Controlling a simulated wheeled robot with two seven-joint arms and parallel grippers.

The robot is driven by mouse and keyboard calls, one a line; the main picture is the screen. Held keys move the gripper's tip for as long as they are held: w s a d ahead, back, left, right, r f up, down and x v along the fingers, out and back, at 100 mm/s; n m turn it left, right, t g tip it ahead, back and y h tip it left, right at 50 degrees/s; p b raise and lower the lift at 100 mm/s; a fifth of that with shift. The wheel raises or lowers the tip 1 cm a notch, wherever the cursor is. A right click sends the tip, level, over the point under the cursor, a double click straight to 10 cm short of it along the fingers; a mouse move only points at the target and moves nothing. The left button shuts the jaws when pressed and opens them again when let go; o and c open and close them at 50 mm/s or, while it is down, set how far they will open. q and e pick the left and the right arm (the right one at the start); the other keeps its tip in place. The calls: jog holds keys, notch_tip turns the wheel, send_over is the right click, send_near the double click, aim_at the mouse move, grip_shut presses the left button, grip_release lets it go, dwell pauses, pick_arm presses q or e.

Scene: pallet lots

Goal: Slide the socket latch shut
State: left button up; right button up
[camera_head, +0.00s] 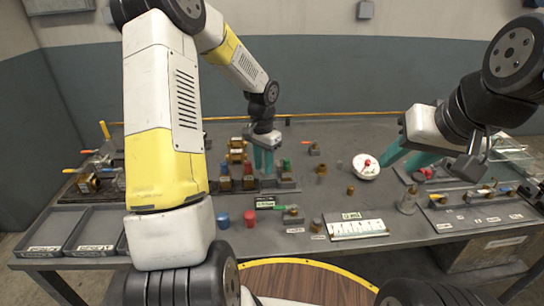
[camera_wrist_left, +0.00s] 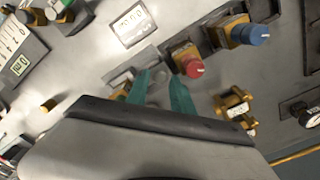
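I cannot tell for certain which fixture is the socket latch. A low grey fixture (camera_head: 287,183) stands just right of my left gripper in the head view. A grey block with brass parts (camera_wrist_left: 119,80) shows beside the fingers in the left wrist view and may be the same fixture. My left gripper (camera_head: 263,162) points down over the row of fixtures, its teal fingers a little apart, with nothing seen between them. Its fingers also show in the left wrist view (camera_wrist_left: 158,80).
A red-knobbed brass unit (camera_wrist_left: 190,66) and a blue-knobbed one (camera_wrist_left: 250,35) stand close to the left fingers. A small display box (camera_head: 265,202) is in front. A white bowl (camera_head: 366,167) is right of centre. Empty grey trays (camera_head: 95,232) lie at left.

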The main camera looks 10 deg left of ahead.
pick_arm(q)
jog(key=shift+f, duration=0.4)
grip_shut()
dwell(1.2)
